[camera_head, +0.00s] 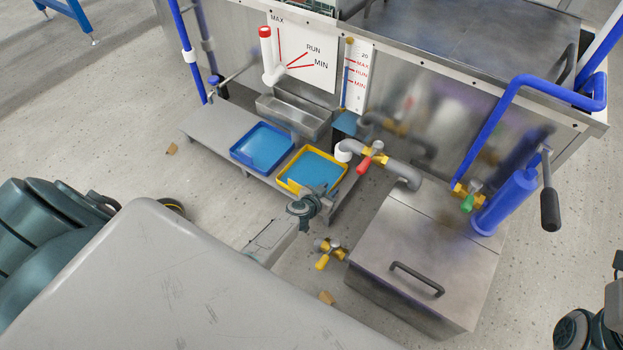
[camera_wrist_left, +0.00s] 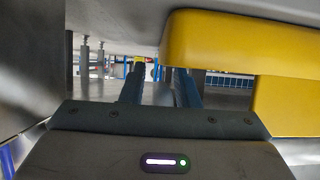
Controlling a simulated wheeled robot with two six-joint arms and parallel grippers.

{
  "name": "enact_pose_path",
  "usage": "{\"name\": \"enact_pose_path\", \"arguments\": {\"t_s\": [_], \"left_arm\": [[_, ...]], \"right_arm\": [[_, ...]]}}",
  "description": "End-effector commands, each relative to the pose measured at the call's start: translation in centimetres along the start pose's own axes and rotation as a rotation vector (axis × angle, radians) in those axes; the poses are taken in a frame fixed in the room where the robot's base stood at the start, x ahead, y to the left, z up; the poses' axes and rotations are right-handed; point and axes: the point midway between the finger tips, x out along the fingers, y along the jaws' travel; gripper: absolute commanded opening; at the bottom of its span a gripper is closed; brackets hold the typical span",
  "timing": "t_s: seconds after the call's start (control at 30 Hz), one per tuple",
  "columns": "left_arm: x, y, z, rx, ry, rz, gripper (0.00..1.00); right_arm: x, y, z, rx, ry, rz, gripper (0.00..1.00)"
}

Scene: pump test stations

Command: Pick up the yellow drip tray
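The yellow drip tray (camera_head: 287,186) is shallow, with a blue inside, and lies on the right part of the low grey shelf. My left gripper (camera_head: 320,197) is at the tray's near side, by its front corner. In the left wrist view the left gripper's two fingers (camera_wrist_left: 160,75) stand apart with nothing visible between them. The tray's yellow edge (camera_wrist_left: 230,40) fills the upper right there, close to the right finger; I cannot tell whether they touch. Dark and grey parts at the right edge of the head view look like my right gripper (camera_head: 618,264), cut off.
A blue tray (camera_head: 235,153) lies left of the yellow one on the shelf (camera_head: 205,120). A grey pipe with a red-handled valve (camera_head: 370,160) is just right of the tray. A metal box (camera_head: 430,265) with a blue hand pump (camera_head: 503,205) stands at right. The left floor is open.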

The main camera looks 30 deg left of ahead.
Motion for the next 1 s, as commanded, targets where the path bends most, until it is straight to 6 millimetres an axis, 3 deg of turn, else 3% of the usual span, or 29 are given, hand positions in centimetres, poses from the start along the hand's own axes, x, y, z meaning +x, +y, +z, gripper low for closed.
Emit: {"name": "enact_pose_path", "arguments": {"t_s": [0.2, 0.5, 0.53, 0.67, 1.0], "left_arm": [[3.2, -0.1, 0.2, -0.001, 0.000, 0.001, 0.28], [3.6, -0.1, -0.1, 0.000, -0.001, 0.001, 0.28], [3.6, -0.1, -0.1, 0.000, -0.001, 0.001, 0.26], [3.6, -0.1, 0.0, 0.000, -0.001, 0.001, 0.01], [3.6, -0.1, -0.1, 0.001, 0.001, 0.001, 0.00]], "right_arm": [[-1.3, -0.1, 0.1, -0.012, 0.009, 0.013, 0.36], [-1.2, -0.1, 0.1, -0.014, 0.009, 0.015, 0.36], [-1.2, -0.1, 0.1, -0.014, 0.009, 0.015, 0.36], [-1.1, -0.1, 0.1, -0.014, 0.009, 0.016, 0.36], [-1.1, -0.1, 0.1, -0.014, 0.011, 0.019, 0.36]]}}
